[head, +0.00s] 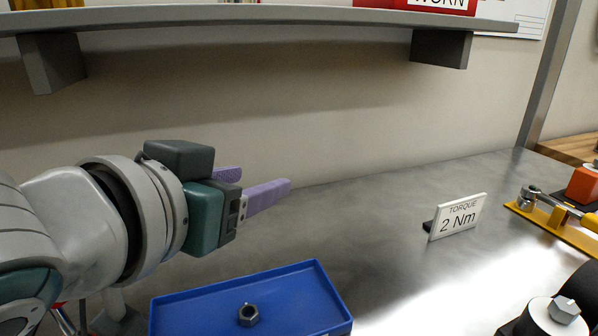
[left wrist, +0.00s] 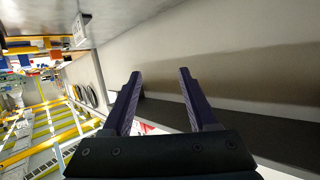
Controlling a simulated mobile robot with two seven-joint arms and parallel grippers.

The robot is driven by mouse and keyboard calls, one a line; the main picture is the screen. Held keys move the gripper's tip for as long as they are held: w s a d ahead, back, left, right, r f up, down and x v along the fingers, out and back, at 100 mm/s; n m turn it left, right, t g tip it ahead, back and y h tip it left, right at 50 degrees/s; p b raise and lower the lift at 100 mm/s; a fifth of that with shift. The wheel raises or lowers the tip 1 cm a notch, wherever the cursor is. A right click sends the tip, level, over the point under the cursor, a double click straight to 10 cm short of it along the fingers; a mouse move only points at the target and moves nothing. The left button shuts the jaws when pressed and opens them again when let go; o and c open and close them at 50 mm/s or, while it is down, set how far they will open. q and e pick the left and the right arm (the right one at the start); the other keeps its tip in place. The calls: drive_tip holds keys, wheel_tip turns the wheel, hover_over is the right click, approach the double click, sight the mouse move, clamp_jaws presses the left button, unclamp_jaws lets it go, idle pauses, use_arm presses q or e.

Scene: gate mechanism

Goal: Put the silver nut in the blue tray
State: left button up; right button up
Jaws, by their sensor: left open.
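My left gripper (head: 262,190) is above and behind the tray, pointing right, apart from both the nut and the tray. Its purple fingers are open and empty, and the left wrist view shows the gap between them (left wrist: 160,80). My right gripper is not in view.
A shelf (head: 250,15) runs overhead along the wall. A "TORQUE 2 Nm" sign (head: 458,217) stands on the bench (head: 370,215). A yellow holder with a tool (head: 540,205) and a dark roller-like part with a silver bolt (head: 563,310) are at the right. The bench middle is clear.

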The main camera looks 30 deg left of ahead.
use_arm(q)
drive_tip(key=s+f+g, duration=0.2)
drive_tip(key=s+f, duration=0.1)
drive_tip(key=s+f+g, duration=0.2)
drive_tip(key=s+f, duration=0.1)
drive_tip(key=s, duration=0.1)
drive_tip(key=s+f+m+g+h, duration=0.1)
drive_tip(key=s+f+g, duration=0.1)
drive_tip(key=s+f, duration=0.1)
drive_tip(key=shift+s+d+f+g, duration=0.25)
drive_tip(key=shift+d+f+g, duration=0.05)
drive_tip(key=shift+f, duration=0.2)
drive_tip(key=s+f+g, duration=0.1)
drive_tip(key=s, duration=0.1)
drive_tip(key=s+d+f+m+g, duration=0.1)
drive_tip(key=s, duration=0.2)
drive_tip(key=s+d+f+g+h, duration=0.1)
drive_tip(key=s, duration=0.1)
drive_tip(key=shift+s+m+g, duration=0.25)
drive_tip(key=shift+m+g, duration=0.15)
wheel_tip(320, 180, up, 50)
drive_tip(key=p, duration=5)
drive_tip(key=shift+w, duration=0.1)
